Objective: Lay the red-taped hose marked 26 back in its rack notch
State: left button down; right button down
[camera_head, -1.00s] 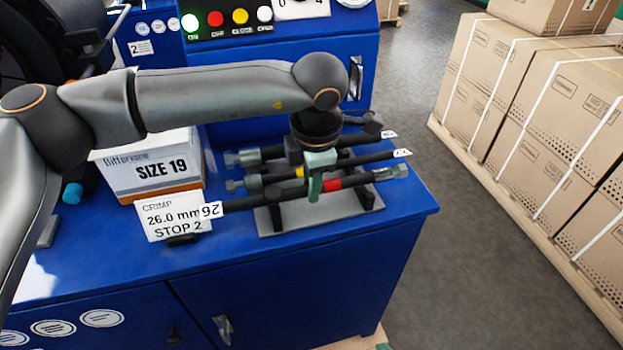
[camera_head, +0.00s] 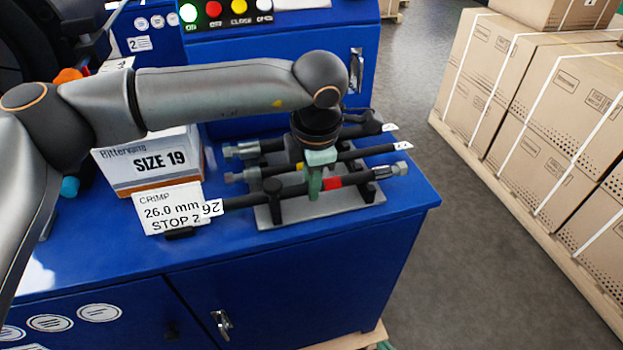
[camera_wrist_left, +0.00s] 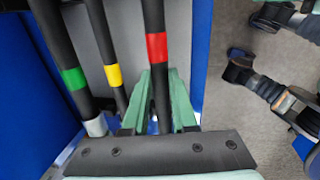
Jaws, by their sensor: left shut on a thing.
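The red-taped hose (camera_head: 240,202) marked 26 lies roughly level across the front of the rack (camera_head: 345,214). Its 26 tag (camera_head: 212,208) is at the left end and its metal fitting (camera_head: 391,171) at the right. It crosses low at the front posts, whose left top (camera_head: 272,186) shows above it; whether it rests on the notch bottom is unclear. My left gripper (camera_head: 314,188) points down, shut on the hose just left of the red tape (camera_head: 332,183). The left wrist view shows the red tape (camera_wrist_left: 157,47) near the fingers (camera_wrist_left: 160,105). My right gripper is not in view.
The yellow-taped hose (camera_head: 350,156) and another hose behind it (camera_head: 270,146) lie in the rack. The crimp card (camera_head: 170,210) stands by the tag end, with the SIZE 19 box (camera_head: 150,165) behind. Boxes (camera_head: 540,120) stand across the floor at right.

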pick_arm(q)
jog(key=c, duration=0.6)
grip_release()
jog(key=shift+f, duration=0.1)
jog(key=shift+r, duration=0.2)
jog(key=shift+r+p, duration=1.5)
jog(key=shift+r, duration=1.4)
jog(key=shift+f, duration=0.1)
